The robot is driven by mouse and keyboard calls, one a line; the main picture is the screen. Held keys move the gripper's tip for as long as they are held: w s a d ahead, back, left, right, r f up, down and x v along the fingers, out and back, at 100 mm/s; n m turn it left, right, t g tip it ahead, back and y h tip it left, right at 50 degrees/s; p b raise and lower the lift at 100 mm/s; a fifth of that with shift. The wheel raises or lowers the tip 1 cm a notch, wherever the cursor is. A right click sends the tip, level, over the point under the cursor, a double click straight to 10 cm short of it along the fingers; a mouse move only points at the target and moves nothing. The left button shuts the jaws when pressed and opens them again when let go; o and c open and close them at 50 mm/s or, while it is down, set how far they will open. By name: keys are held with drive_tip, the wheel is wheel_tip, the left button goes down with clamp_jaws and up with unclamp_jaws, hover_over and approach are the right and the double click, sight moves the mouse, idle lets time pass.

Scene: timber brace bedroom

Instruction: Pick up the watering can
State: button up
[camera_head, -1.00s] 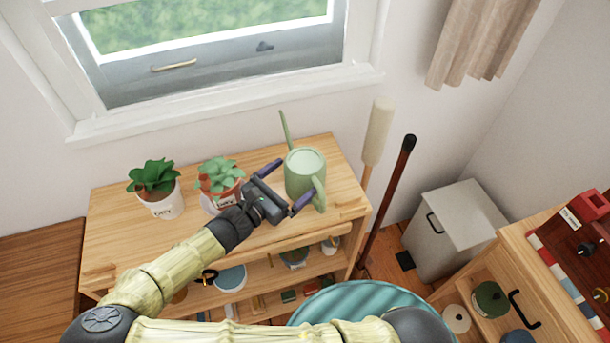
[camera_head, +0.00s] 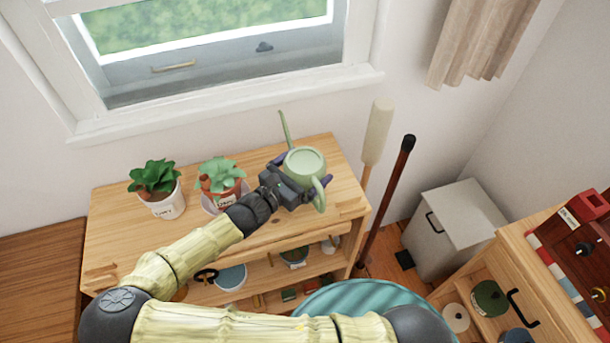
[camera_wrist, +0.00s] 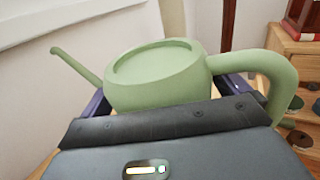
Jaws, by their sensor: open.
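The light green watering can (camera_head: 305,164) stands upright on top of the wooden shelf (camera_head: 112,232), near its right end. Its thin spout points up and back toward the window, and its handle is at the front right. My gripper (camera_head: 303,168) is open, with its dark purple fingers on either side of the can's body. In the wrist view, the watering can (camera_wrist: 158,78) fills the middle, between the fingers (camera_wrist: 172,92). The can's lower part is hidden behind my gripper, and I cannot tell whether the fingers touch it.
Two potted plants stand left of the can: a succulent (camera_head: 221,173) close to my wrist and a leafy plant (camera_head: 155,178) further left. A pale mallet-like pole (camera_head: 378,130) and a dark-tipped stick (camera_head: 397,165) lean right of the shelf. The window sill (camera_head: 230,103) is behind.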

drive_tip(key=shift+r, duration=0.1)
drive_tip(key=c, duration=1.5)
drive_tip(key=shift+c, duration=0.2)
drive_tip(key=shift+d+r, duration=0.1)
drive_tip(key=shift+r, duration=0.05)
